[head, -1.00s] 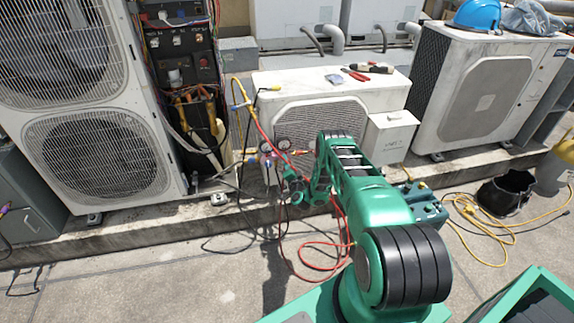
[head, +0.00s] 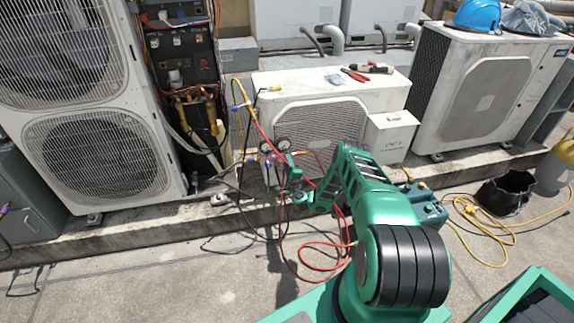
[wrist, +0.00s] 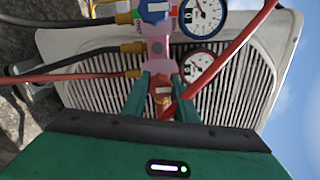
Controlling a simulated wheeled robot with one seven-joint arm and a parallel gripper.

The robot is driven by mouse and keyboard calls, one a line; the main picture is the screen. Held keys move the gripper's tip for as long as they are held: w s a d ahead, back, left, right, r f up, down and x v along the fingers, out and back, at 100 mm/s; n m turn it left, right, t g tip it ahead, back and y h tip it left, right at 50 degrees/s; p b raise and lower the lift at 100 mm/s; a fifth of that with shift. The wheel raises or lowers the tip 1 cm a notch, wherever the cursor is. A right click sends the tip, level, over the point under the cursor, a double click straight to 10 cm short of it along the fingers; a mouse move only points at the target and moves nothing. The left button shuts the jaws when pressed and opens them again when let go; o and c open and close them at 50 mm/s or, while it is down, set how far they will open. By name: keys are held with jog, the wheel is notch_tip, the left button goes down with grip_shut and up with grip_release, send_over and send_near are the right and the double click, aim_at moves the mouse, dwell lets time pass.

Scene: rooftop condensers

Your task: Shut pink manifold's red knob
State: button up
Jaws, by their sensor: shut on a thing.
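The pink manifold (wrist: 160,48) shows in the wrist view with two white-faced gauges (wrist: 202,15) beside it and a blue knob (wrist: 154,10) at its top end. Its red knob (wrist: 161,92) is at the lower end, between the green fingers of my gripper (wrist: 162,88). My gripper is shut on the red knob, and the fingers partly hide it. How far the knob is turned cannot be told. In the head view the manifold is small and partly hidden behind my gripper (head: 292,172), in front of the low white condenser (head: 318,125).
Black and red hoses run from the manifold, and a red hose (wrist: 228,58) crosses close to my gripper. Pliers and tools (head: 370,68) lie on the condenser. A tall condenser (head: 100,155) stands left. A yellow hose (head: 478,225) lies on the floor at right.

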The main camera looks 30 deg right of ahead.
jog(key=shift+s+d+f+m, duration=0.2)
jog(key=shift+s+f+m, duration=0.05)
jog(key=shift+m, duration=0.05)
jog(key=o, duration=0.9)
jog(key=shift+o, duration=0.7)
jog(key=shift+w+a, duration=0.1)
jog(key=shift+w, duration=0.05)
jog(key=shift+r, duration=0.1)
jog(key=v, duration=1)
jog(key=shift+s, duration=0.25)
